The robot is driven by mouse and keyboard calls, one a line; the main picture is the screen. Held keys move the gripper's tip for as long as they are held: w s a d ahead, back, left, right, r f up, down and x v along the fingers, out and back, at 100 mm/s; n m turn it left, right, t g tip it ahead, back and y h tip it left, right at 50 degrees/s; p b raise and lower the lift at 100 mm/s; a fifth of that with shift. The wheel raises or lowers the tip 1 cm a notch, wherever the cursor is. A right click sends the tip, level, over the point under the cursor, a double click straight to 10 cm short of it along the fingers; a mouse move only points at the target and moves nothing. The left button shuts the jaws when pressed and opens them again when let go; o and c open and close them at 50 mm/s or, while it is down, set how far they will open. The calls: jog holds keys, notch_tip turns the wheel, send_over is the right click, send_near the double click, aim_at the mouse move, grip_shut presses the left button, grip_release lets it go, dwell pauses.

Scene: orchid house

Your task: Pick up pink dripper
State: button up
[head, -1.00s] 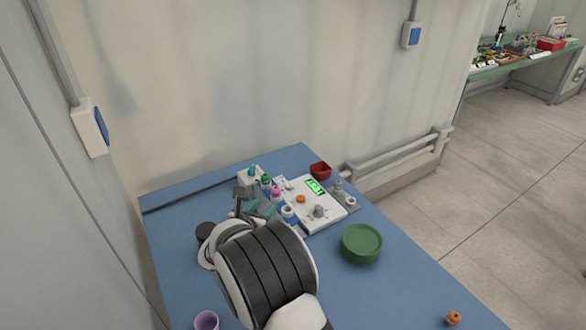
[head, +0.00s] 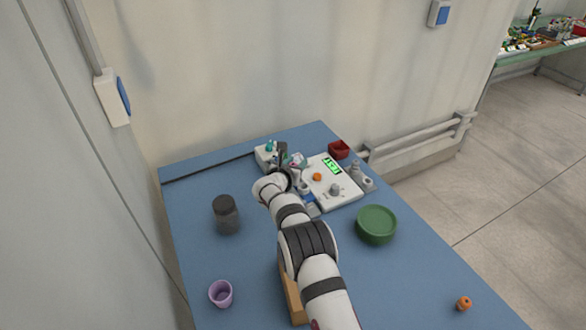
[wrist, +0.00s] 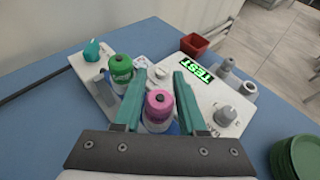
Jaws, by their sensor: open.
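The pink dripper (wrist: 159,103) shows in the wrist view as a white bottle with a pink cap, standing upright. My gripper (wrist: 157,80) is open, with its two green fingers on either side of the pink dripper; I cannot tell if they touch it. A green-capped dripper (wrist: 121,68) stands just left of the left finger. In the head view my gripper (head: 283,157) is over the rack at the back of the table, and my arm largely hides the drippers there.
A white device with a lit TEST display (head: 332,167) is right of my gripper. A red box (head: 339,150), green dishes (head: 377,224), a dark jar (head: 226,214) and a purple cup (head: 220,294) stand on the blue table. An orange-topped piece (head: 464,303) lies front right.

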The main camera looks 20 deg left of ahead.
grip_shut()
